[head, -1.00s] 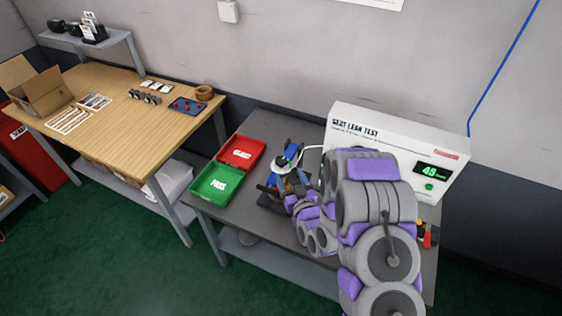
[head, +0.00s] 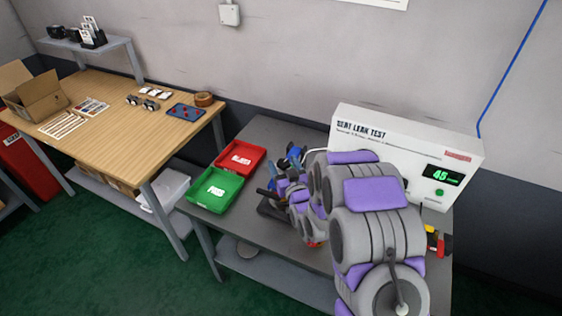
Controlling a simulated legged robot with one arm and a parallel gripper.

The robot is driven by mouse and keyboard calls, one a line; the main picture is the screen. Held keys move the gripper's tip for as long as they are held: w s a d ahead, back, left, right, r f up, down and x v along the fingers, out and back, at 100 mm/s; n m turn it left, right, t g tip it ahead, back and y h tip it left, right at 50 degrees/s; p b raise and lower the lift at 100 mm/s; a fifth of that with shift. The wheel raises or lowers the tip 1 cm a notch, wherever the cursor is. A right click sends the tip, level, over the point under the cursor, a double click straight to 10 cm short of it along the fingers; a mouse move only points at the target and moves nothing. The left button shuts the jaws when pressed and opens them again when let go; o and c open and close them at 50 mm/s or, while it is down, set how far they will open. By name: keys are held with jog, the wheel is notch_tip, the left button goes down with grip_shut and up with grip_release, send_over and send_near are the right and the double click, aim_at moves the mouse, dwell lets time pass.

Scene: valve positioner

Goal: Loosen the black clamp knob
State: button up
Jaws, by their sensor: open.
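The black clamp knob cannot be made out; my arm and gripper cover most of the fixture. A valve assembly with blue parts (head: 294,155) stands on the grey bench, in front of the white seat leak test box (head: 385,140). Whether the fingers touch anything cannot be told at this size.
A red tray (head: 240,158) and a green tray (head: 215,190) lie just left of the fixture. The test box display (head: 443,175) is lit green. Red and yellow tools (head: 437,241) lie at the bench's right. A wooden table (head: 120,125) stands further left.

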aim_at(281, 159)
jog(key=shift+x, duration=1)
jog(key=shift+w+a, duration=0.1)
jog(key=shift+w, duration=0.4)
jog(key=c, duration=1.1)
jog(key=shift+o, duration=0.2)
jog(key=shift+r, duration=0.1)
